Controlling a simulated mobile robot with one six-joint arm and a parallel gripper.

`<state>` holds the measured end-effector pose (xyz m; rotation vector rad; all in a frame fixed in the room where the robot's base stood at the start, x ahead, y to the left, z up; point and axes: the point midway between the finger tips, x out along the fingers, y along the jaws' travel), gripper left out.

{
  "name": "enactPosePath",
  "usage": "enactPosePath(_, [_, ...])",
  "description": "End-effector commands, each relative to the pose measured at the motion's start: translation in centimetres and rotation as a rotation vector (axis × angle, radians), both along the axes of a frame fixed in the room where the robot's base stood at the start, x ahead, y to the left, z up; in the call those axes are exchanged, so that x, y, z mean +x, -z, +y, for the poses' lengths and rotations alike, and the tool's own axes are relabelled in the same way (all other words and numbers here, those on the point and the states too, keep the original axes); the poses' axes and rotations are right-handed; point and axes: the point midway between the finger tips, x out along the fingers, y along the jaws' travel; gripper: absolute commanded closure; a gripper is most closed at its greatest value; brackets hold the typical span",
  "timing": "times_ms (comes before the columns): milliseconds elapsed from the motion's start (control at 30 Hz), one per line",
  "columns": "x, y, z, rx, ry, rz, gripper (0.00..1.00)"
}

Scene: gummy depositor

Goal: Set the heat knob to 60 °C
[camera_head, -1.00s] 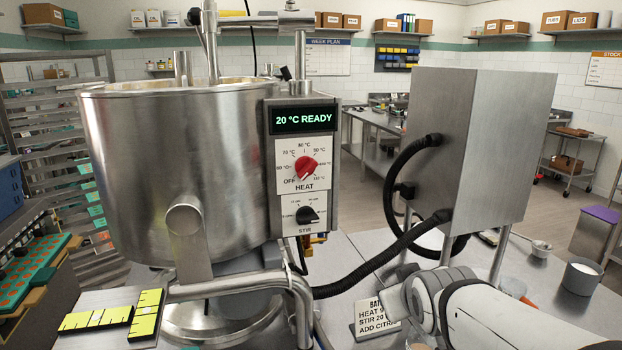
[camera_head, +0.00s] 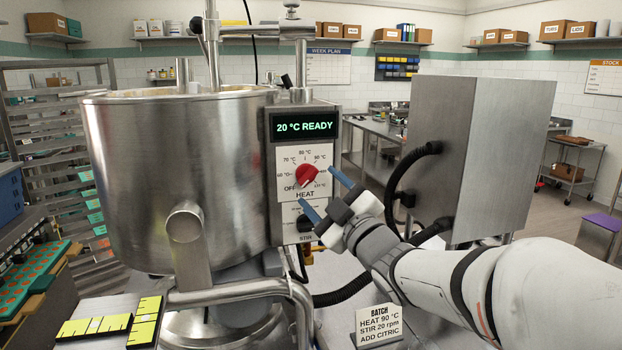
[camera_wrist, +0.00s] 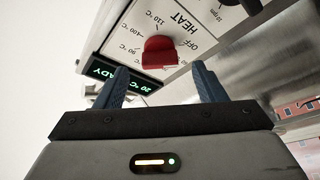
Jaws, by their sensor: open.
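The red heat knob (camera_head: 306,175) sits on the white dial plate of the kettle's control box, above the word HEAT. Its pointer is toward the OFF mark at lower left, as far as I can make out. The display (camera_head: 304,124) above it reads "20 °C READY". My gripper (camera_head: 321,192) is open, its two blue fingers pointing at the panel just right of and below the knob. In the wrist view the red knob (camera_wrist: 159,54) shows ahead, between and beyond the fingertips, with clear space around it. The fingers do not appear to touch it.
The black stir knob (camera_head: 304,224) is below, partly hidden by my gripper. The steel kettle (camera_head: 175,180) stands left. A steel cabinet (camera_head: 485,160) with black hoses stands right.

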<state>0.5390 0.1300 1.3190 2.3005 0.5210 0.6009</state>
Motion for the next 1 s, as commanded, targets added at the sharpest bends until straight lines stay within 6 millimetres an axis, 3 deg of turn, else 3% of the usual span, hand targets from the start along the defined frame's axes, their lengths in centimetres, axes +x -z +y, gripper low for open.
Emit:
enactPosePath(200, [2.4,-0.9,1.5,0.000,0.000,0.002,0.36])
enactPosePath(567, [3.0,-1.0,1.9,0.000,0.001,0.001,0.36])
enactPosePath(1000, [3.0,-1.0,1.8,0.000,0.003,0.002,0.71])
